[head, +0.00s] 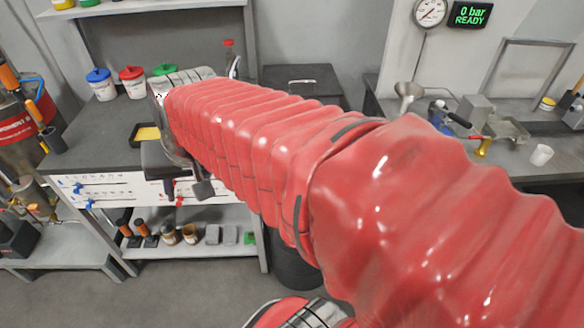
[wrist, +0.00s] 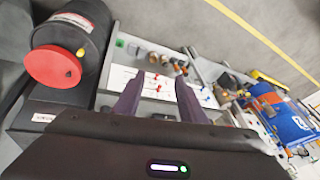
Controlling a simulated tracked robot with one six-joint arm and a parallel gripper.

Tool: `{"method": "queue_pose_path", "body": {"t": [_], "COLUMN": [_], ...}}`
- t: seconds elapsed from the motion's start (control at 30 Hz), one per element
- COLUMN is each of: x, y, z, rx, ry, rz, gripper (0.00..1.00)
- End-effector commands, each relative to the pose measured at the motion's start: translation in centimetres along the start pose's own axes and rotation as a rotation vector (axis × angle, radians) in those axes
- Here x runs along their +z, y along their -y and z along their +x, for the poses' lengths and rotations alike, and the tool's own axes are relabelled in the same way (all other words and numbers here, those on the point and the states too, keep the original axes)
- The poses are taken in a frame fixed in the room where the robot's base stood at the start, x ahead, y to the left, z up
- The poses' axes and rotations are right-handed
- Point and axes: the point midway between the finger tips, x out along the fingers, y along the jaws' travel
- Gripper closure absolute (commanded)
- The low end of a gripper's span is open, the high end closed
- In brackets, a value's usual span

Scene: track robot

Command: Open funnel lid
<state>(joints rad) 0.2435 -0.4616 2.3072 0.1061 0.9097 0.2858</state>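My gripper (wrist: 158,95) shows its two dark fingers spread apart with nothing between them in the wrist view. In the head view my red-sleeved arm hides most of it, and only dark parts show at its far end by the bench. A metal funnel (head: 408,92) stands at the back of the right bench in the head view, well away from my gripper. No lid on it can be made out. In the wrist view a dark cylinder (wrist: 92,28) with a red round lid (wrist: 55,66) and a yellow knob (wrist: 80,53) lies left of my fingers, apart from them.
The left bench (head: 85,150) carries jars with blue (head: 98,75), red (head: 131,73) and green lids. A shelf (head: 190,246) below holds bottles and small blocks. A gauge (head: 430,12) and a "0 bar READY" display (head: 471,14) hang above the right bench (head: 500,160). Floor is free at lower left.

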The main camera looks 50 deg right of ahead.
Motion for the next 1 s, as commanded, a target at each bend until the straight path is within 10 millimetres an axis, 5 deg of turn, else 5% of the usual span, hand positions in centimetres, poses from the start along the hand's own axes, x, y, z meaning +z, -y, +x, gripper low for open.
{"method": "queue_pose_path", "body": {"t": [0.57, 1.0], "x": [-12.3, -18.4], "y": [-9.3, -21.9], "z": [6.2, 12.4], "rx": [0.047, 0.065], "ry": [0.083, 0.122], "rz": [0.829, 1.471], "gripper": [0.62, 0.62]}}
